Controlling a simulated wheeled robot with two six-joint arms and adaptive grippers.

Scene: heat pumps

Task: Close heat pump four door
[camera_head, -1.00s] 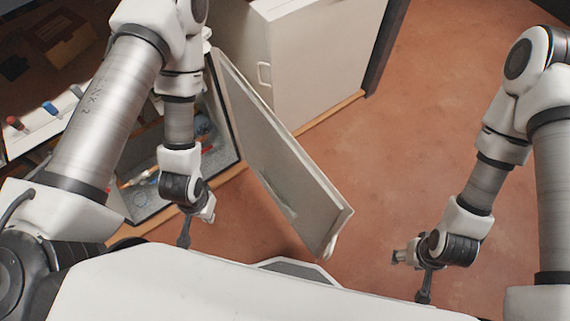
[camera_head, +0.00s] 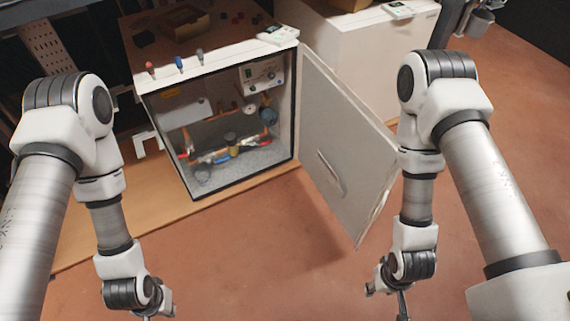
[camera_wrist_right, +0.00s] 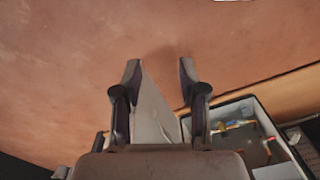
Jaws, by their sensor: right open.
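The heat pump (camera_head: 220,135) is an open white box with pipes, valves and a small control panel inside. Its grey-white door (camera_head: 345,150) stands wide open, hinged on the box's right side and slanting toward me. My right gripper (camera_head: 388,288) is below and right of the door's near lower corner, apparently apart from it. In the right wrist view the open, empty fingers (camera_wrist_right: 160,72) point ahead, and the door (camera_wrist_right: 154,112) shows beyond and between them. The box interior (camera_wrist_right: 240,130) shows to their right. My left gripper (camera_head: 154,306) is low at the left, its fingers mostly cut off.
Another closed white cabinet (camera_head: 365,70) stands behind the door. The box rests on a wooden platform (camera_head: 100,225). Colored knobs (camera_head: 180,64) line the box's top edge. The reddish floor (camera_head: 270,270) in front is clear.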

